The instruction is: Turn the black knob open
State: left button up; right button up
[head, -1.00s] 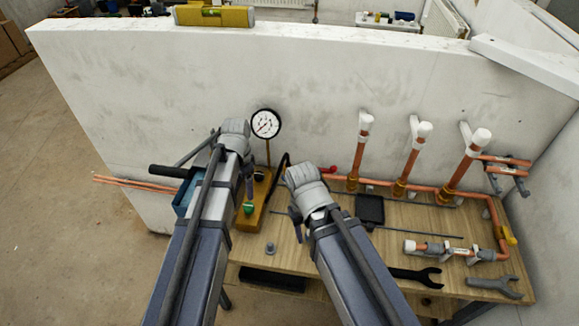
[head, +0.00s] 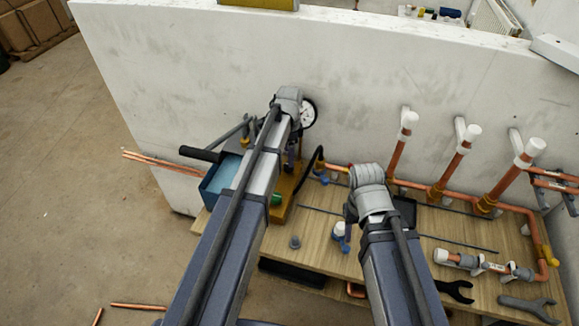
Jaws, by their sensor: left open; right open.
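The test pump, with a yellow body (head: 282,212) and a blue water tank (head: 217,177), stands at the left end of the wooden bench. A green knob (head: 277,200) shows on the pump, beside my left forearm. The black knob cannot be clearly made out now; my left arm and gripper cover that part of the pump. My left gripper (head: 291,160) is over the pump, open, its fingers mostly hidden by its own wrist. My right gripper (head: 350,213) is open above the middle of the bench, right of the pump, apparently empty.
A pressure gauge (head: 308,114) stands behind my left wrist, partly covered. Copper pipes (head: 450,172) with white caps rise along the wall (head: 190,70) at right. Spanners (head: 527,308) lie at the bench's front right. A small grey part (head: 295,242) lies on the bench (head: 322,258).

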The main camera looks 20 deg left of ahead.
pick_arm(q)
notch_tip(320, 180, down, 6)
jog(key=b, duration=0.4)
jog(key=shift+w+r+b, duration=0.1)
jog(key=shift+r+b, duration=0.05)
jog(key=shift+b, duration=0.25)
pick_arm(e)
notch_tip(320, 180, down, 6)
jog(key=shift+r, duration=0.15)
pick_arm(q)
grip_shut()
